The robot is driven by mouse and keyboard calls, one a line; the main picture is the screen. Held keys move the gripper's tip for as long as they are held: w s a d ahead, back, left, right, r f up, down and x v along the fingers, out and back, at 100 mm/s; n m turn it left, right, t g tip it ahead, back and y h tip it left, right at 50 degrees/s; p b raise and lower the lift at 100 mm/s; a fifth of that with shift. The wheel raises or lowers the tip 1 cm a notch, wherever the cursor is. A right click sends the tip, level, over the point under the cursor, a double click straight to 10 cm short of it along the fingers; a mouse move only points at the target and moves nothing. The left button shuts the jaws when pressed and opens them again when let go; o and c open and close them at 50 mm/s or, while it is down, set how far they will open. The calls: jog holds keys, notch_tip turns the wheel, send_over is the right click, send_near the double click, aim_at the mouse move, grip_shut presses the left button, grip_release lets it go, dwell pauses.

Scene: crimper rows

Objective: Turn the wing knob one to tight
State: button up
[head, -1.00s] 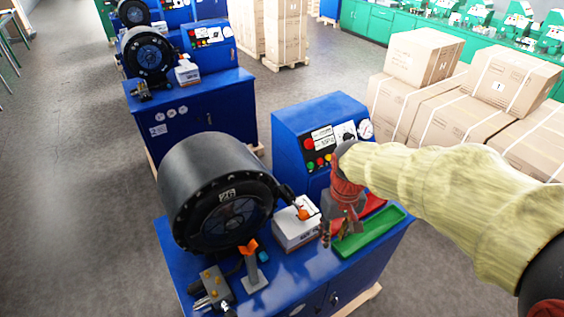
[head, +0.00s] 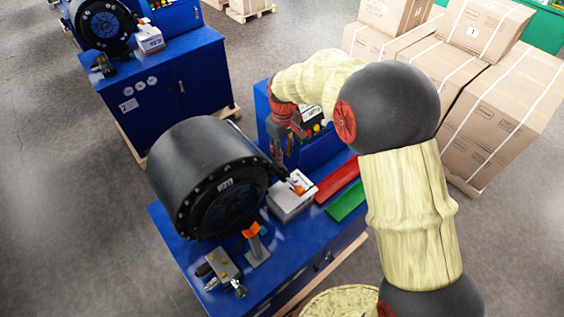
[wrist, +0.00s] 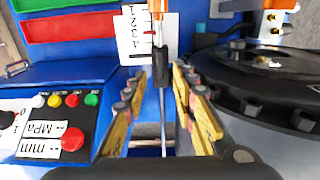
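The crimper's black drum (head: 210,180) stands on a blue bench. In front is a grey block (head: 218,268) with small brass-coloured and metal fittings. A silver winged-looking fitting (head: 238,289) sits at its near end; I cannot tell whether it is wing knob one. My gripper (head: 281,152) is beside the drum, above the bench, well behind the block. In the wrist view my gripper's yellow-padded fingers (wrist: 159,78) are apart. A thin metal rod (wrist: 162,100) with an orange end shows between them; contact is not visible.
A white box (head: 291,198) with an orange item stands below my gripper. An orange-topped stand (head: 256,243) is between box and block. Red (head: 338,180) and green (head: 347,202) trays lie right. The control panel (wrist: 60,128) is close beside my gripper.

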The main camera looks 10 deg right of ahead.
aim_at(283, 169)
notch_tip(283, 169, down, 6)
jog(key=shift+r+p, duration=0.1)
jog(key=shift+p, duration=0.45)
jog(key=shift+c, duration=1.2)
jog(key=c, duration=0.4)
grip_shut()
